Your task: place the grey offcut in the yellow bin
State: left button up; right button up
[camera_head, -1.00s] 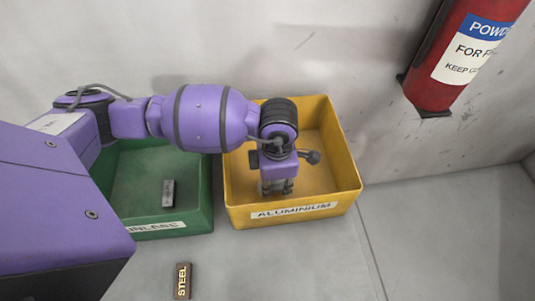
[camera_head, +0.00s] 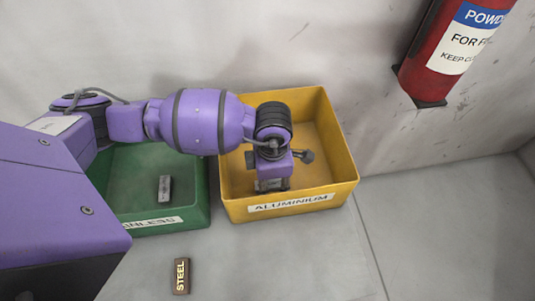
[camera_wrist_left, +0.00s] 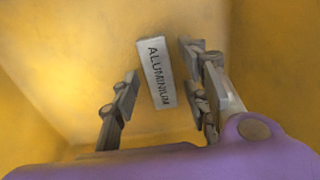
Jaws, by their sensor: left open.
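The grey offcut, marked ALUMINIUM (camera_wrist_left: 157,72), is inside the yellow bin (camera_head: 345,170). In the left wrist view it sits between the spread fingers of my left gripper (camera_wrist_left: 158,88), with a gap visible on the left side and a narrower one on the right. In the head view my left gripper (camera_head: 272,186) points down inside the bin, near its front wall, and mostly hides the offcut. I cannot tell whether the offcut lies fully flat on the bin floor. My right gripper is not in view.
A green bin (camera_head: 196,215) to the left holds a small dark grey piece (camera_head: 165,189). A brown block marked STEEL (camera_head: 181,276) lies on the table in front. A red extinguisher (camera_head: 420,83) hangs on the wall at right. The table right of the yellow bin is clear.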

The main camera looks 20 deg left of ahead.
aim_at(272, 183)
pick_arm(q)
notch_tip(272, 183, up, 12)
jog(key=shift+r+p, duration=0.25)
jog(key=shift+p, duration=0.15)
jog(key=shift+w, duration=0.1)
